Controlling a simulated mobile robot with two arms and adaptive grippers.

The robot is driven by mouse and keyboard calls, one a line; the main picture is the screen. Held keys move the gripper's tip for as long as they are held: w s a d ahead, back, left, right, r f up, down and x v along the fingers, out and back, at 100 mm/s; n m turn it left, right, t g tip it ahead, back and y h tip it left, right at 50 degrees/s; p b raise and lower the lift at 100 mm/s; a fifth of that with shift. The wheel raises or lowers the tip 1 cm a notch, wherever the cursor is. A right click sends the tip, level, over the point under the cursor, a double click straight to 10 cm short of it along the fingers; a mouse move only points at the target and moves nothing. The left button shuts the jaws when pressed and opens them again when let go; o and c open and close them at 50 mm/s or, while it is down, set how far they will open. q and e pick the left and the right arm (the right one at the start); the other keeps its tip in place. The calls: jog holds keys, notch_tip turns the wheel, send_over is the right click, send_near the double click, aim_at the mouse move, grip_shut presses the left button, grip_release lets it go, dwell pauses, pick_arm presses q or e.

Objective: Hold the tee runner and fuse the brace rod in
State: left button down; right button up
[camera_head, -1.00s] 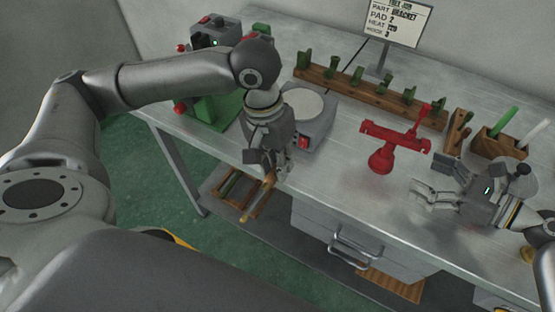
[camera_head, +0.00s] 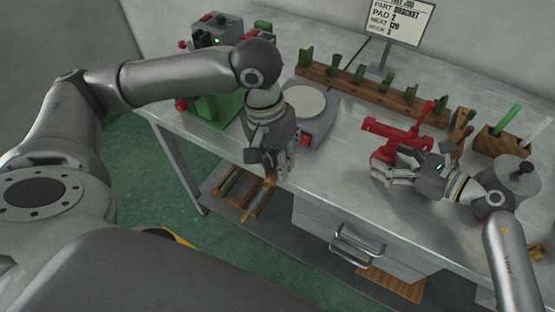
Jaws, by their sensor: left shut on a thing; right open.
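The red tee runner (camera_head: 390,131) stands on the bench at centre right, with its crossbar on top and a slanted red rod (camera_head: 424,112) at its right end. I cannot tell whether that rod is the brace rod or whether it is joined. My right gripper (camera_head: 379,171) is open, with its fingers low at the runner's round foot, which they partly hide. Contact is unclear. My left gripper (camera_head: 279,172) points down over the bench's front edge, shut on a thin tan-tipped tool (camera_head: 270,182), mostly hidden by the fingers.
A round-topped machine (camera_head: 305,102) stands behind my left gripper, with a green and grey machine (camera_head: 215,105) further left. A wooden rack (camera_head: 340,83) of green pieces runs along the back. A tool block (camera_head: 497,145) and a grey lidded pot (camera_head: 517,178) stand right.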

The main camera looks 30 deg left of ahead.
jog(key=c, duration=1)
jog(key=shift+o, duration=0.2)
pick_arm(q)
jog(key=w+d+r+m+t+h, duration=0.5)
jog(key=w+d+r+m, duration=0.5)
jog(key=w+d+r, duration=1.45)
jog(key=d+f+m+g+h, duration=0.1)
jog(key=d+m+g+h, duration=0.15)
jog(key=d, duration=0.45)
notch_tip(320, 180, down, 6)
jog(key=s+a, duration=0.2)
jog(key=shift+s+a+r+m+h, duration=0.15)
jog(key=shift+a+m+h, duration=0.2)
jog(key=shift+m, duration=0.1)
